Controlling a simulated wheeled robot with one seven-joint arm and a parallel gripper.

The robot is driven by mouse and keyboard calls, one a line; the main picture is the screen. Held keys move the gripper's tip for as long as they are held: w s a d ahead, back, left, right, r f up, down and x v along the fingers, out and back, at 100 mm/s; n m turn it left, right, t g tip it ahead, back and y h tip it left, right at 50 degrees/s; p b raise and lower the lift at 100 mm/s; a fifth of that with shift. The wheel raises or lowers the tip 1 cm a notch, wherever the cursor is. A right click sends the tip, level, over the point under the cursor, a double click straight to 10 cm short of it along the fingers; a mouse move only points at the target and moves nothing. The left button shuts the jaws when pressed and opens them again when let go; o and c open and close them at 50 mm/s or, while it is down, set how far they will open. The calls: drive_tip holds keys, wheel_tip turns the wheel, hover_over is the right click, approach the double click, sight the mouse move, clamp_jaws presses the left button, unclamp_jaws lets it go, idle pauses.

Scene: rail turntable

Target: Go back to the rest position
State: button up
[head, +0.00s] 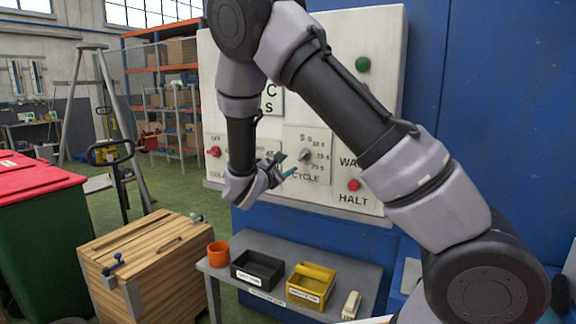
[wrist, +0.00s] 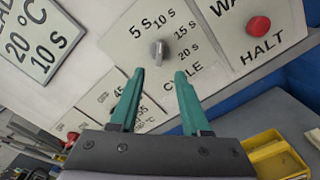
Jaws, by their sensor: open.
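My gripper (wrist: 159,80) is open in the wrist view, with its two teal fingers apart and nothing between them. In the head view my gripper (head: 287,170) hangs in front of the white control panel (head: 385,60), just left of the cycle knob. The grey cycle knob (wrist: 159,52) sits just beyond the fingertips in the wrist view, and its pointer is near the 5 s and 10 s marks. The knob also shows in the head view (head: 306,155). From these views I cannot tell the exact gap to the panel.
A red HALT button (wrist: 259,26), a green button (head: 362,64) and a red switch (head: 214,151) are on the panel. Below, a grey table (head: 345,268) holds an orange cup (head: 218,254), a black bin (head: 258,270) and a yellow bin (head: 311,285). A wooden bench (head: 150,245) stands left.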

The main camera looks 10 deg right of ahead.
drive_tip(key=s+d+r+m+g+y, duration=0.1)
drive_tip(key=s+d+r+m+g, duration=0.1)
drive_tip(key=s+d+m+g, duration=0.6)
drive_tip(key=s+d+r+m+g+y, duration=0.1)
drive_tip(key=s+d+r+m+g, duration=0.35)
drive_tip(key=d, duration=0.55)
drive_tip(key=s+a+r+m+t+y, duration=0.2)
drive_tip(key=s+r+m+y, duration=0.3)
drive_tip(key=s, duration=0.4)
drive_tip(key=s+a+r+m+t+y, duration=0.3)
drive_tip(key=s+r+m+y, duration=0.1)
drive_tip(key=s, duration=0.5)
drive_tip(key=shift+a+r+m+y, duration=0.35)
drive_tip(key=shift+m+y, duration=0.45)
drive_tip(key=shift+m, duration=0.45)
